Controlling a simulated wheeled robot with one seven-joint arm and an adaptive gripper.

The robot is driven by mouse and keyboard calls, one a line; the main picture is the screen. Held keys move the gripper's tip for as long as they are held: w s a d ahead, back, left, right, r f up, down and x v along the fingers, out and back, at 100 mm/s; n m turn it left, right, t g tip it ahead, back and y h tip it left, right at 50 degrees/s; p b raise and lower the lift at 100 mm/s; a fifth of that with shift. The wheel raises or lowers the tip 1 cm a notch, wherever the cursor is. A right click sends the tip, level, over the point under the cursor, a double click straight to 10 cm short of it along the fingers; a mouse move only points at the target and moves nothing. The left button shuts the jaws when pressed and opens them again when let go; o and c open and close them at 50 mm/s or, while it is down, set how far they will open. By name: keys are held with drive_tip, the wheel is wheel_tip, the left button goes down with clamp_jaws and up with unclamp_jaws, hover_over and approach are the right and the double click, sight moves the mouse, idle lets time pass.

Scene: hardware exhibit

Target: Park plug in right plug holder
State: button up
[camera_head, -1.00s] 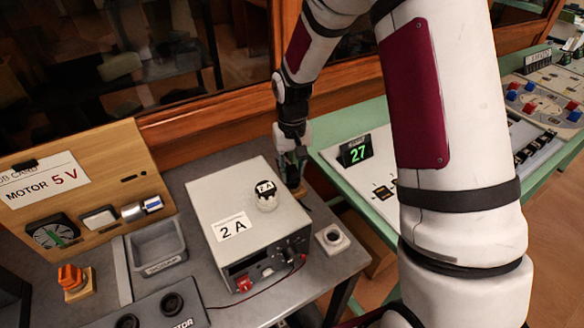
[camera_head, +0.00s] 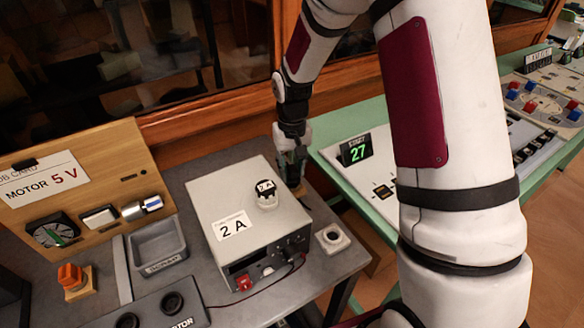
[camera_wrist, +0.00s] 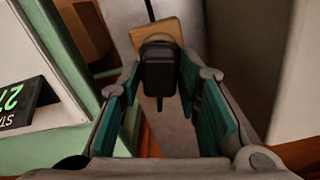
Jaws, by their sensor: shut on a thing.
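My gripper (camera_head: 292,172) is behind the grey 2 A supply box, at its far right corner. In the wrist view its two teal-padded fingers (camera_wrist: 158,80) stand on either side of a black plug (camera_wrist: 158,68) and are shut on it. A thin dark piece extends from the plug toward the bottom of that view. A small tan wooden block (camera_wrist: 156,34), possibly the plug holder, lies just behind the plug; it also shows below the gripper in the head view (camera_head: 299,190). I cannot tell whether plug and block touch. The plug's front is hidden.
The 2 A supply box (camera_head: 235,215) stands close left of the gripper. A green-edged table with the 27 display (camera_head: 355,150) is to the right. A wooden wall rail runs behind.

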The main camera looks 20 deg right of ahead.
drive_tip(key=shift+f+b, duration=0.35)
drive_tip(key=shift+f, duration=0.6)
idle(1.4)
drive_tip(key=o, duration=1.7)
drive_tip(key=shift+r+p, duration=1.65)
drive_tip(key=shift+r, duration=1.9)
